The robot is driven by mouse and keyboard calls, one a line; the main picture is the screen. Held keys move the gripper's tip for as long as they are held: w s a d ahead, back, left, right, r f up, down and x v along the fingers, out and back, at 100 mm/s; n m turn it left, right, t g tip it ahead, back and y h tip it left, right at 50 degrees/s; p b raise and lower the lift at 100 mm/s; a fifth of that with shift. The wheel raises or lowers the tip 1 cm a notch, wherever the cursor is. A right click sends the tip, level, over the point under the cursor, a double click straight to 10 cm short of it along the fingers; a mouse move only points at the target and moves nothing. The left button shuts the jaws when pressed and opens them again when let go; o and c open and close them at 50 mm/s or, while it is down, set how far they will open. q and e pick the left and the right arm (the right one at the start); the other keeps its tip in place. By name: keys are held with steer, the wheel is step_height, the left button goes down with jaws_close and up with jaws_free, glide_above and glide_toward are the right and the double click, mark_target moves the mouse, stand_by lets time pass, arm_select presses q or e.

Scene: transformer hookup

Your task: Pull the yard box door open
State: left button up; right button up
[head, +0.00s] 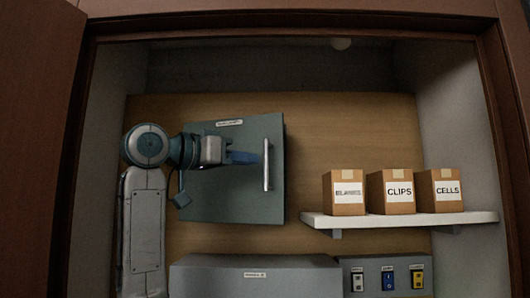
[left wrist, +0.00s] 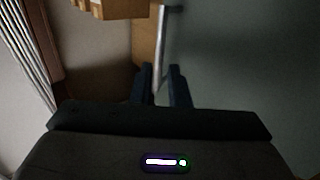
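The yard box door (head: 225,195) is a grey-green panel with a small label at its top, on the wooden back wall in the head view. It looks shut. A pale vertical bar handle (head: 267,165) stands near its right edge. My left gripper (head: 258,158) reaches across the door from the left, its blue fingertips just beside the handle. In the left wrist view the two dark fingers of my left gripper (left wrist: 161,82) are apart. The handle (left wrist: 164,50) runs down into the gap between them. Whether they touch it is not clear. My right gripper is not seen.
A white shelf (head: 400,219) at the right holds cardboard boxes, including one marked CLIPS (head: 390,193). A grey cabinet (head: 255,280) and a switch panel (head: 387,263) are below. A brown frame with an open leaf (head: 35,140) at left surrounds the recess.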

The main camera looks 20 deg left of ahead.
mark_target(266, 186)
arm_select(q)
steer(key=p+x, duration=0.2)
steer(key=x, duration=0.4)
steer(key=shift+s+d+r+p, duration=0.1)
steer(key=shift+p, duration=0.25)
steer(key=shift+c, duration=0.4)
jaws_close()
